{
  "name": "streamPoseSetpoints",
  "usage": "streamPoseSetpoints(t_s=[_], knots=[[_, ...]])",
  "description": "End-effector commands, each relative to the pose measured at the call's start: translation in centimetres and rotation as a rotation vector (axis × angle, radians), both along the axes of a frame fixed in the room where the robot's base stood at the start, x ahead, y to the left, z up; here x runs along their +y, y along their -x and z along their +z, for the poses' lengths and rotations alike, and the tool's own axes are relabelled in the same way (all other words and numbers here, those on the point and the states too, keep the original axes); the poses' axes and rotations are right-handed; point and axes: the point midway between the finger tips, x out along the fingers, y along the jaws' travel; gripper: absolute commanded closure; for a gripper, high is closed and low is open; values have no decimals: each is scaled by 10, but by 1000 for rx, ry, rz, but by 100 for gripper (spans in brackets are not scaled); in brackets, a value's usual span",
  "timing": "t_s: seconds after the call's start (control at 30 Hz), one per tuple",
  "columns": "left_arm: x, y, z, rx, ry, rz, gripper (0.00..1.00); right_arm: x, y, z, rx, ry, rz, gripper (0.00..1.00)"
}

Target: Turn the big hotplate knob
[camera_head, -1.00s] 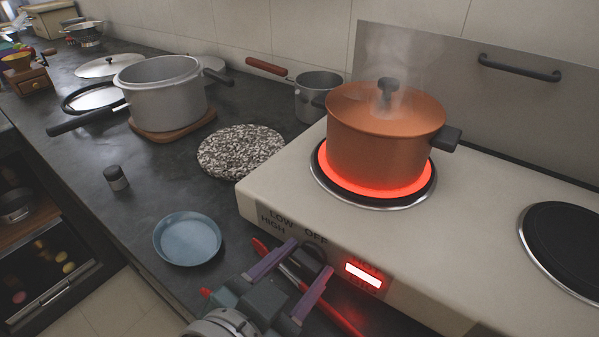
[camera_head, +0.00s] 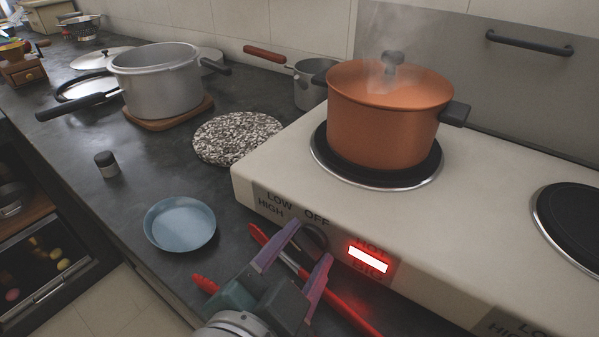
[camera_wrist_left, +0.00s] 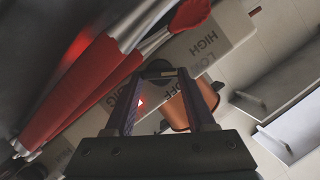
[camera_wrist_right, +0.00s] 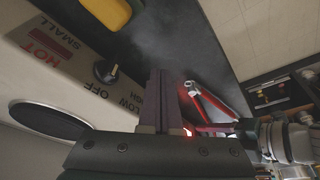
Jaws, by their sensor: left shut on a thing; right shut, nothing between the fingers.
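The big hotplate knob (camera_head: 316,238) is dark and sits on the front panel of the cream hotplate unit (camera_head: 262,166), beside the LOW, HIGH and OFF lettering. My left gripper (camera_head: 310,242) is shut on this knob, with a purple finger on each side; its fingers also show in the left wrist view (camera_wrist_left: 163,72). The knob's pointer is mostly hidden. The big hotplate (camera_head: 325,160) is dark under the copper pot (camera_head: 385,125). The red HOT BIG light (camera_head: 368,258) is lit. My right gripper (camera_wrist_right: 161,76) is shut and empty, out of the head view.
A second knob (camera_wrist_right: 112,72) shows near my right gripper. Red-handled utensils (camera_head: 345,310) lie in front of the unit below my left gripper. A blue dish (camera_head: 180,224), a speckled trivet (camera_head: 238,138) and a steel pot (camera_head: 157,85) stand on the counter to the left.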

Motion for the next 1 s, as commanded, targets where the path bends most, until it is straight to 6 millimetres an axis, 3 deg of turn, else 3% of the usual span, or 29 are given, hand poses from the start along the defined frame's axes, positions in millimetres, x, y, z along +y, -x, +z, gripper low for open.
streamPoseSetpoints(t_s=[0.37,0.4,0.63,1.0], knots=[[0,1,0,-20,-32,0,100,1,0,-4,0,-2,-1,100],[0,1,0,-20,-32,0,42,1,0,-4,0,-2,-1,100],[0,0,0,-20,-32,0,16,1,0,-5,0,-2,-1,100],[0,1,0,-20,-31,0,15,0,0,-5,0,-2,-2,100]])
